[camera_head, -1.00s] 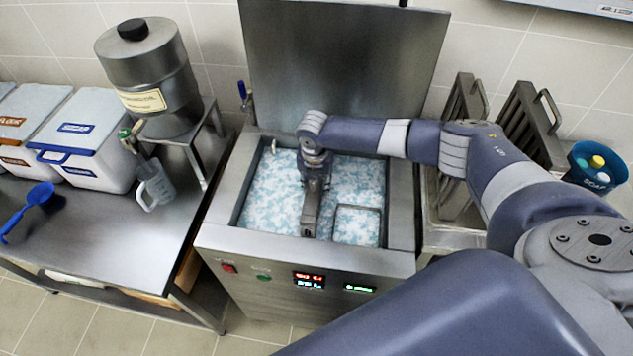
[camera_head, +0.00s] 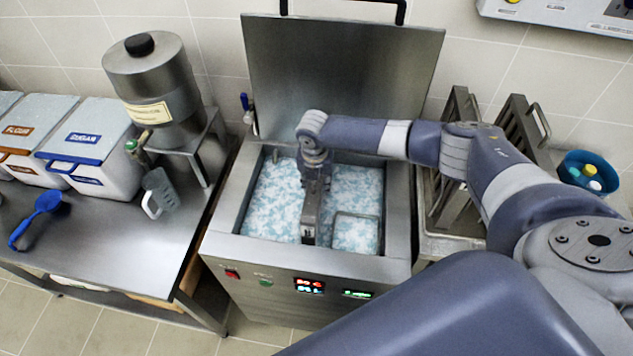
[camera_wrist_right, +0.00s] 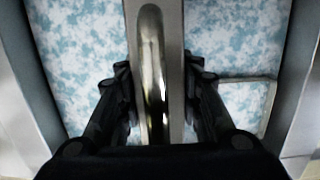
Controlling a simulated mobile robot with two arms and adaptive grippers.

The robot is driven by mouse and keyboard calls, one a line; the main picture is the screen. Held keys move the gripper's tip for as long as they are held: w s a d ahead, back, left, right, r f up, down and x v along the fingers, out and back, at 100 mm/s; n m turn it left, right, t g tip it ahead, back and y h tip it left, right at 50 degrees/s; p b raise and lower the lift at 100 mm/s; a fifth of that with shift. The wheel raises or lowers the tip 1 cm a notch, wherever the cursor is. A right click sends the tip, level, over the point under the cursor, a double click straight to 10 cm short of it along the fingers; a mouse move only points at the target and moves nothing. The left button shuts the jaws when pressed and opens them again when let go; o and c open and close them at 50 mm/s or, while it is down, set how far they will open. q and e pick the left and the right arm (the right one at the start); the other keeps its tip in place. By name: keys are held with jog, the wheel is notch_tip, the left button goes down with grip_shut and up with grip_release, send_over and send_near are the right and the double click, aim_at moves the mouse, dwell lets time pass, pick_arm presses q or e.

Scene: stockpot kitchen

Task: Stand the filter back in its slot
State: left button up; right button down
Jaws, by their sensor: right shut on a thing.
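My right gripper (camera_wrist_right: 158,95) is shut on the grey metal filter (camera_wrist_right: 172,20), its fingers on either side of the bar-shaped handle. In the head view my right gripper (camera_head: 315,178) hangs over the tank, and the filter (camera_head: 308,232) shows as a narrow edge-on strip below it. I cannot tell how much of it is under the foam. Two slatted metal filters (camera_head: 520,130) (camera_head: 458,110) stand upright in a metal rack (camera_head: 455,243) right of the tank, partly behind my arm. My left gripper is not in view.
The steel tank (camera_head: 400,215) holds blue-white foamy liquid, with a wire-rimmed basket (camera_head: 356,232) at its front right. Its raised lid (camera_head: 340,75) stands behind. A blue soap tub (camera_head: 590,175) is far right. A counter with a jug (camera_head: 160,192) and bins is left.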

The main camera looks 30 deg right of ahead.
jog(key=shift+w+r+p, duration=0.1)
jog(key=shift+r+p, duration=1.45)
jog(key=shift+r, duration=0.5)
jog(key=shift+r+p, duration=0.95)
jog(key=shift+r, duration=2)
notch_tip(320, 180, up, 12)
jog(key=shift+r, duration=0.15)
jog(key=shift+r, duration=0.4)
